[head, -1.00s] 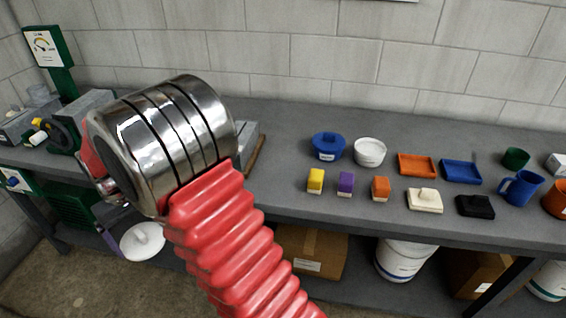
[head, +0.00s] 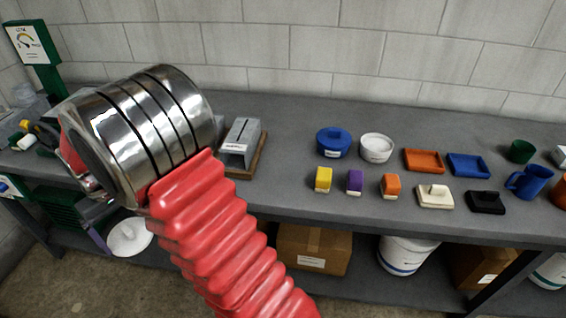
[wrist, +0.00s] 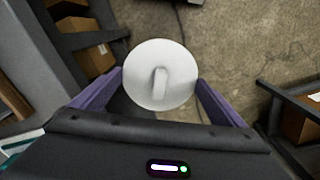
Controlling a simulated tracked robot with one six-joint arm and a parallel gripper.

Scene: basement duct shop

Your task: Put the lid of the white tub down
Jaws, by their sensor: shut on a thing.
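The round white lid (head: 130,238) with a raised bar handle is in my gripper. In the wrist view the lid (wrist: 178,92) lies between the two purple fingers of my gripper (wrist: 160,78), its handle facing the camera. In the head view the lid hangs lower than the bench top, in front of the bench at the left. My arm hides most of the gripper there; only a strip of a purple finger shows.
The grey bench (head: 290,205) holds several small blocks, orange and blue trays, a blue mug (head: 529,182) and a grey metal piece (head: 240,143) on a brown board. A cardboard box (head: 313,250) and white buckets (head: 402,256) sit below. Bare bench lies between the metal piece and the blue tub.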

